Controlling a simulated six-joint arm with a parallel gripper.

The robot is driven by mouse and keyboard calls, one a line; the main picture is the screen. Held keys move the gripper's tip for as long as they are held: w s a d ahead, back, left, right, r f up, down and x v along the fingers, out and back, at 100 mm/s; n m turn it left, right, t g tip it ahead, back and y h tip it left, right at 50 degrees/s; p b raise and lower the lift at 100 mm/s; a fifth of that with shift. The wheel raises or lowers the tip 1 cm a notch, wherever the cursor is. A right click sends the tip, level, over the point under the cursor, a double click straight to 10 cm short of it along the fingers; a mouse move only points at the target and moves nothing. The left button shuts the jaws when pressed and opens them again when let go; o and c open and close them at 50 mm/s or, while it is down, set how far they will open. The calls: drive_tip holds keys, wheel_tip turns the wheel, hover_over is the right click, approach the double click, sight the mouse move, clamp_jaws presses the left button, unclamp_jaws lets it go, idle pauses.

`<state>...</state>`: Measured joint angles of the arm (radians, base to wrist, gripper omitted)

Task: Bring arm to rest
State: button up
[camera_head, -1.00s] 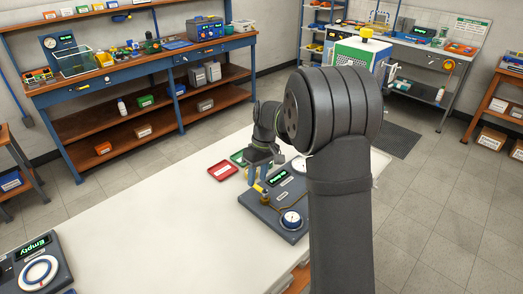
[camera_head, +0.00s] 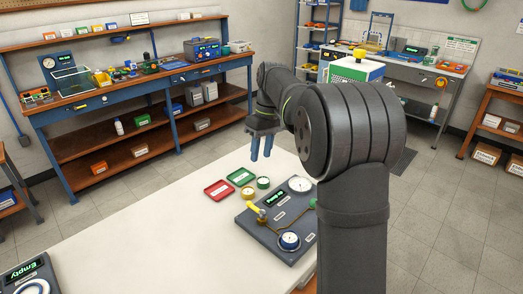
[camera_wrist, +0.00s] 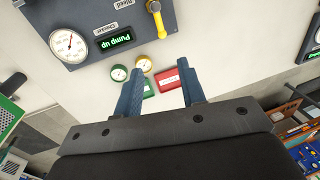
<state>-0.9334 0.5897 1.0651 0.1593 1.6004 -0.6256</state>
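My gripper (camera_head: 262,146) is raised above the far end of the white table, beyond the regulator testbench board. Its two blue fingers are apart with nothing between them, as the wrist view also shows (camera_wrist: 160,90). The dark testbench board (camera_head: 268,236) carries a white gauge (camera_head: 300,185), a green display (camera_head: 277,198), a yellow-handled valve (camera_head: 256,208) and a round regulator knob (camera_head: 289,241). My arm hides the board's right edge in the head view.
A red tray (camera_head: 218,190) and a green tray (camera_head: 240,176) lie left of the board, with two small gauges (camera_head: 263,183) beside them. A second panel reading "Empty" (camera_head: 30,275) sits at the near left. The table's middle (camera_head: 150,235) is clear. Workbenches stand behind.

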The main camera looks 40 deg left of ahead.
sight(251, 206)
drive_tip(key=shift+f, duration=0.1)
idle(0.4)
drive_tip(key=s+f, duration=0.1)
drive_tip(key=f, duration=0.4)
drive_tip(key=s+f, duration=0.1)
drive_tip(key=f, duration=0.5)
drive_tip(key=s+f, duration=0.1)
drive_tip(key=f, duration=0.5)
drive_tip(key=shift+s, duration=0.25)
drive_tip(key=shift+f, duration=0.1)
drive_tip(key=shift+s+n, duration=0.25)
drive_tip(key=shift+n, duration=0.45)
drive_tip(key=shift+s+n, duration=0.25)
drive_tip(key=shift+n, duration=0.45)
idle(0.5)
